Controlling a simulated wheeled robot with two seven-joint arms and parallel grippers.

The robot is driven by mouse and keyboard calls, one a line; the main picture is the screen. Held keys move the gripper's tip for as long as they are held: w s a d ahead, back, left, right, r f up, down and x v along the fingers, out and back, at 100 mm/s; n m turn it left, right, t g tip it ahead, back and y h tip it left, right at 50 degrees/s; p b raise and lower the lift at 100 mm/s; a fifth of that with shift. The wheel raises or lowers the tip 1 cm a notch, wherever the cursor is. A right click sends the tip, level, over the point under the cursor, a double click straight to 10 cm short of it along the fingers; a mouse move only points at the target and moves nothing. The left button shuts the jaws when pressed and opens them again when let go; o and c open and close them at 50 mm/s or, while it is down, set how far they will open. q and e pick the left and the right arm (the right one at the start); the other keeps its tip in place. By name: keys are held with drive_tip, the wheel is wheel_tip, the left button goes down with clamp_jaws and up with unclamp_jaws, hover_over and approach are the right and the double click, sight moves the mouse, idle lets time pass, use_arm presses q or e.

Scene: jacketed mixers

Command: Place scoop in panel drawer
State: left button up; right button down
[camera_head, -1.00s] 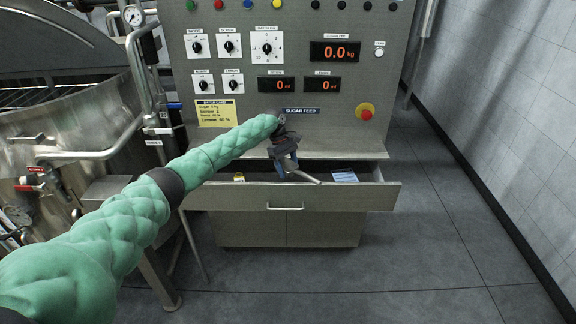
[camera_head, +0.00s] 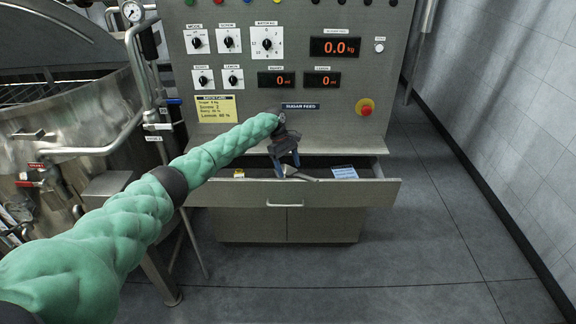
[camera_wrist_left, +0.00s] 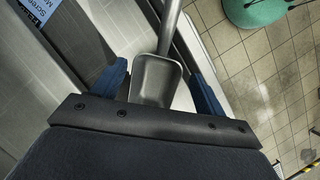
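The grey metal scoop (camera_head: 301,177) is at the open panel drawer (camera_head: 235,193), close behind its front board. In the left wrist view the scoop's bowl (camera_wrist_left: 157,80) lies between the two blue fingers, with a narrow gap on each side, and its handle runs up out of the picture. My left gripper (camera_head: 285,168) points down over the drawer, its fingers apart around the scoop; it also shows in the left wrist view (camera_wrist_left: 160,88). I cannot tell whether the scoop rests on the drawer floor or against the front board. My right gripper is not in view.
The drawer also holds a small yellow item (camera_head: 239,174) at left and a blue-white card (camera_head: 345,173) at right. The control panel (camera_head: 225,65) rises behind, with a ledge above the drawer. A steel mixer (camera_head: 80,120) with pipes stands left. The floor at right is clear.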

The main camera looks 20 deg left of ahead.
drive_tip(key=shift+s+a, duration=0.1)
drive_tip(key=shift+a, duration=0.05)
use_arm(q)
drive_tip(key=shift+a+r+b, duration=0.15)
drive_tip(key=shift+r+b, duration=0.2)
drive_tip(key=shift+r, duration=0.35)
drive_tip(key=b+v, duration=0.4)
drive_tip(key=v, duration=0.7)
drive_tip(key=shift+r+b, duration=0.35)
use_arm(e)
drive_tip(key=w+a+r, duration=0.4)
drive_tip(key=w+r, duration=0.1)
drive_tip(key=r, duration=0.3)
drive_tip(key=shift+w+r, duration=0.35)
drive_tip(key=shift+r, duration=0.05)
